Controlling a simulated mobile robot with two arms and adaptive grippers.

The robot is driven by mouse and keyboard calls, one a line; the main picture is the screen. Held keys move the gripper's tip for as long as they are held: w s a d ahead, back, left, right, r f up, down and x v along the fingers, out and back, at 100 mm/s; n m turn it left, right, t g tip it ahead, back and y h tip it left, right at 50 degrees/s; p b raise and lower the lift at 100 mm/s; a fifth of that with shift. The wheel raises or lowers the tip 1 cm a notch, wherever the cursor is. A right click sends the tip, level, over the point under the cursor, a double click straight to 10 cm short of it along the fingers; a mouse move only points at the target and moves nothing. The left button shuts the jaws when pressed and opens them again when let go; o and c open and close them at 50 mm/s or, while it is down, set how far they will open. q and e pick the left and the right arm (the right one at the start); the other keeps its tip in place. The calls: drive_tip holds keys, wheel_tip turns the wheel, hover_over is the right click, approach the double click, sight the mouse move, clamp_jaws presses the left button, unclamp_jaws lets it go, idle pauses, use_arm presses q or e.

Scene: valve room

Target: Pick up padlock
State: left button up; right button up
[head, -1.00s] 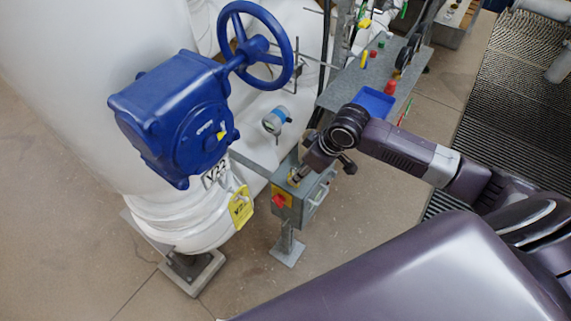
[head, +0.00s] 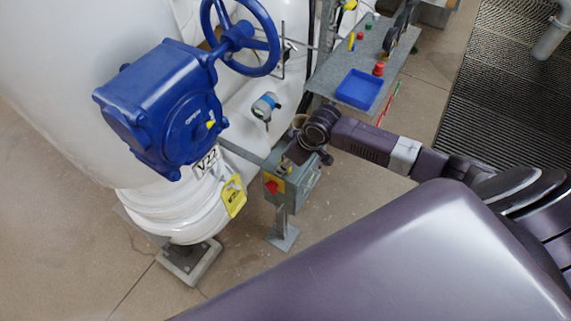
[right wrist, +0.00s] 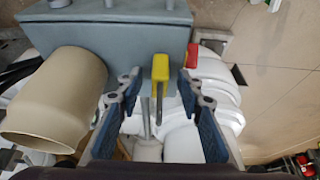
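A yellow piece with a grey metal bar, which looks like the padlock (right wrist: 160,68), shows in the right wrist view beside the grey switch box (right wrist: 110,35). It lies between the two fingers of my right gripper (right wrist: 160,108), which are open and apart from it on both sides. In the head view the right gripper (head: 291,158) is at the top of the switch box (head: 301,190), and my arm hides most of the fingers. The padlock cannot be made out clearly there. My left gripper is not in view.
A red switch handle (head: 271,187) is on the box front. A tan cylinder (right wrist: 55,95) is close to the left finger. A bench with a blue tray (head: 359,88) is behind.

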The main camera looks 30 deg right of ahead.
clamp_jaws()
wheel_tip(320, 180, up, 20)
idle(0.8)
